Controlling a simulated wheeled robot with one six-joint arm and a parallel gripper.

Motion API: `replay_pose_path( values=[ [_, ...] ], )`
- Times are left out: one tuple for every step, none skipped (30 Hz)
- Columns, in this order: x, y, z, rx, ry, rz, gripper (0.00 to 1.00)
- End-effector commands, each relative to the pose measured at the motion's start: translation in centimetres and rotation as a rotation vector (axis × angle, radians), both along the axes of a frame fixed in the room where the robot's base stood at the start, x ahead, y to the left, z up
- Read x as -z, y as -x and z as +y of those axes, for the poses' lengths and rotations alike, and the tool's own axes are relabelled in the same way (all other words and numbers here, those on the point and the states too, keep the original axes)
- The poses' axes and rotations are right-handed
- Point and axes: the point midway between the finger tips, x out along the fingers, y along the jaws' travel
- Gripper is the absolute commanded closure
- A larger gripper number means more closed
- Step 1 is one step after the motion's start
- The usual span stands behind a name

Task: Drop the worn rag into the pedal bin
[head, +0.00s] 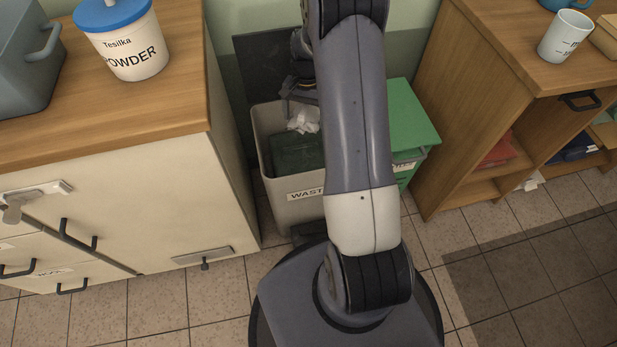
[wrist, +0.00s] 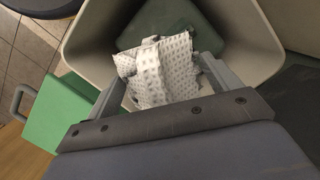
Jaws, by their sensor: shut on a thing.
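The worn rag, whitish with a small dark pattern, hangs crumpled between the fingers of my gripper (wrist: 160,82) in the wrist view; the rag (wrist: 165,65) also shows in the head view (head: 303,119). My gripper is shut on it, over the open mouth of the grey pedal bin. The bin (head: 297,212) carries a label starting "WAST", and its pale wall (wrist: 258,45) surrounds the rag in the wrist view. A dark green thing (head: 296,153) lies inside the bin. My arm hides the bin's right side in the head view.
A green-lidded bin (head: 412,118) stands right of the pedal bin. A cream cabinet (head: 120,200) with a powder tub (head: 125,45) stands at left. A wooden shelf unit (head: 470,90) with a mug (head: 565,37) stands at right. Tiled floor is clear in front.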

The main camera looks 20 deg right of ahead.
Motion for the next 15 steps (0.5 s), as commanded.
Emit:
replay_pose_path(
  values=[
    [0.9, 0.0, 0.0, 0.000, 0.000, 0.001, 0.37],
    [1.3, 0.0, 0.0, 0.000, 0.000, 0.001, 0.37],
    [1.8, 0.0, 0.0, -0.001, -0.001, 0.002, 0.37],
    [2.2, 0.0, 0.0, -0.001, -0.001, 0.002, 0.37],
    [2.6, 0.0, 0.0, -0.001, -0.001, 0.002, 0.37],
    [3.1, 0.1, 0.0, -0.001, -0.001, 0.002, 0.37],
    [3.5, 0.0, 0.0, -0.001, -0.001, 0.002, 0.37],
    [3.8, 0.0, 0.0, -0.001, 0.000, 0.001, 0.37],
    [4.2, 0.0, 0.0, -0.001, 0.000, 0.001, 0.37],
    [4.5, 0.0, 0.0, -0.001, 0.000, 0.001, 0.37],
    [4.7, 0.0, 0.0, -0.001, 0.000, 0.001, 0.37],
    [4.9, 0.0, 0.0, -0.001, 0.000, 0.001, 0.37],
    [5.0, 0.0, 0.0, -0.001, 0.001, 0.001, 0.37],
    [5.1, 0.0, 0.0, -0.001, 0.000, 0.000, 0.37],
    [5.1, 0.0, 0.0, -0.001, 0.000, 0.000, 0.37]
  ],
)
